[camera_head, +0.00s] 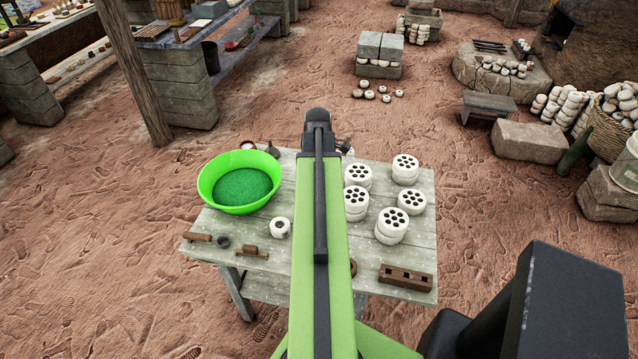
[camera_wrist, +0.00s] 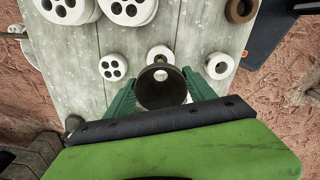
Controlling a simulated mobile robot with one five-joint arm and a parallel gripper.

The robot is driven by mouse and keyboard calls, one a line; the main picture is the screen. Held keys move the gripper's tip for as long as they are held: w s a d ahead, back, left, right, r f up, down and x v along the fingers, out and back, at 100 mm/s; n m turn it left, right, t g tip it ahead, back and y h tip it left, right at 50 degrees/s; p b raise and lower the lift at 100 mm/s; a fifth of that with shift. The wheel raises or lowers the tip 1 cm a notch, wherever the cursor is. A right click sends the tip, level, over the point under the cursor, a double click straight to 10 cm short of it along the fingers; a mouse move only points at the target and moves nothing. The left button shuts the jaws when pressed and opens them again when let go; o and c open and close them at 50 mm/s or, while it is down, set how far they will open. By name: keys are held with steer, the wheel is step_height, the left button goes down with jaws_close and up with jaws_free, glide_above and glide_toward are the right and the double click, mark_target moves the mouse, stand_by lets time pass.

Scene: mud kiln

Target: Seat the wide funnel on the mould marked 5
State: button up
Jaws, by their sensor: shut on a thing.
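My gripper (camera_wrist: 160,90) has green fingers, closed on both sides of a dark, round, hollow funnel (camera_wrist: 152,99) in the wrist view. The funnel is held above the table, and light shows through its opening. Just beyond it is a white round mould (camera_wrist: 160,53), partly hidden by the funnel. A white piece with one dark hole (camera_wrist: 220,66) stands to its right, and a white mould with several holes (camera_wrist: 113,67) to its left. No number marks are readable. In the head view my arm hides the gripper and funnel.
The wooden table (camera_head: 420,265) carries several white multi-hole moulds (camera_head: 391,226) on its right. A green basin (camera_head: 240,180) stands at back left. A white single-hole piece (camera_head: 280,228) and a holed brown block (camera_head: 406,277) are near the front. A brown ring (camera_wrist: 241,9) is in the wrist view.

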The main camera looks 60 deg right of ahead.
steer(key=shift+f+b, duration=4.2)
steer(key=shift+f, duration=0.1)
steer(key=shift+f+b, duration=0.6)
steer(key=shift+b, duration=0.05)
steer(key=o, duration=1.2)
steer(key=shift+o, duration=0.2)
steer(key=shift+r, duration=0.15)
step_height(320, 180, up, 7)
steer(key=p, duration=0.7)
